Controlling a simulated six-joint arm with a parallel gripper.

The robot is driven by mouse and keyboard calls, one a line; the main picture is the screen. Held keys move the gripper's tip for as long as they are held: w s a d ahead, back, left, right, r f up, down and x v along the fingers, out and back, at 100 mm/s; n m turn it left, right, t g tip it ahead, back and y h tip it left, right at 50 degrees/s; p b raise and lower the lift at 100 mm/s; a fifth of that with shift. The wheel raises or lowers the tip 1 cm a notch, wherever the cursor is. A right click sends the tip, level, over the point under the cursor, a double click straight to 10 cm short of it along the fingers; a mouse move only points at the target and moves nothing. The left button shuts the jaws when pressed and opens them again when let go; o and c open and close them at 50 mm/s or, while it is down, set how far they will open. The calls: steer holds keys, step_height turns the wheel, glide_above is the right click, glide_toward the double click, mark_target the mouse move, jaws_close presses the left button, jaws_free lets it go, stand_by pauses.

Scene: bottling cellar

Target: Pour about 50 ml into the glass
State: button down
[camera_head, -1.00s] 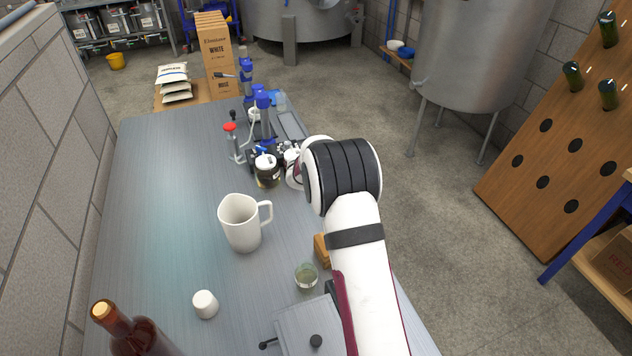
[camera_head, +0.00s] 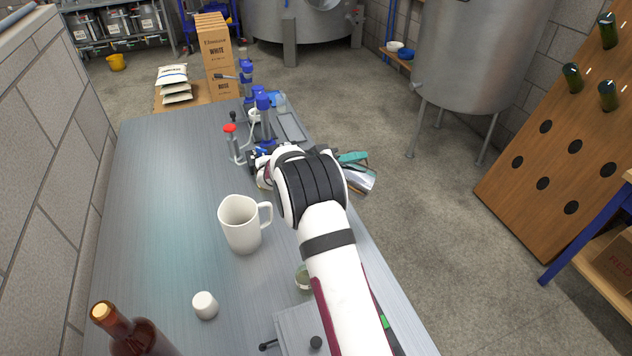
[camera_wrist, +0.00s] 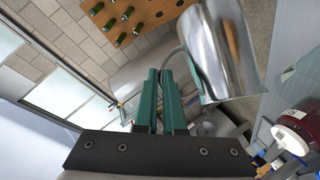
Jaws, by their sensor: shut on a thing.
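A shiny metal jug (camera_head: 360,181) hangs tilted beyond the right edge of the bench, partly hidden by my arm. My gripper (camera_head: 352,157), with green fingers, is shut on its thin handle. The jug (camera_wrist: 222,50) fills the upper right of the wrist view, beside my fingertips (camera_wrist: 163,75). I cannot see its contents. A small clear glass (camera_head: 301,279) stands on the bench, half hidden behind my forearm; its level cannot be read. My gripper is far from this glass, beyond it toward the bench's far right.
A white mug (camera_head: 239,224) stands mid-bench. Blue-topped apparatus (camera_head: 263,118) and a red-topped stand (camera_head: 232,143) stand farther back. The bench's left half (camera_head: 160,210) is mostly clear.

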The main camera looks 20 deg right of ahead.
steer(key=shift+w+a+r+n+h, duration=0.35)
steer(key=shift+a+r+n+h, duration=0.05)
steer(key=shift+a+r, duration=0.05)
stand_by(0.6)
steer(key=shift+w+a+r+n+h+b, duration=0.25)
steer(key=shift+w+a+n+h+b, duration=0.2)
steer(key=shift+a+b, duration=0.3)
stand_by(0.5)
steer(key=shift+w+a+r+n+h+b, duration=0.3)
steer(key=shift+w+a+n+h+b, duration=0.05)
steer(key=shift+a+n, duration=0.15)
stand_by(1.9)
steer(key=s+d+f+m+y, duration=0.1)
steer(key=d, duration=0.1)
steer(key=s+d+f+m+y, duration=0.1)
steer(key=s, duration=0.1)
steer(key=shift+s+d+m+y, duration=0.1)
steer(key=shift+d+m+y, duration=0.25)
steer(key=shift+d+y, duration=0.05)
steer(key=shift+s+d+f, duration=0.15)
steer(key=shift+d+f, duration=0.05)
steer(key=shift+f, duration=0.05)
steer(key=shift+s+d+f+m+y, duration=0.25)
steer(key=shift+d+f+m+y, duration=0.05)
steer(key=shift+f+m+y, duration=0.35)
stand_by(0.5)
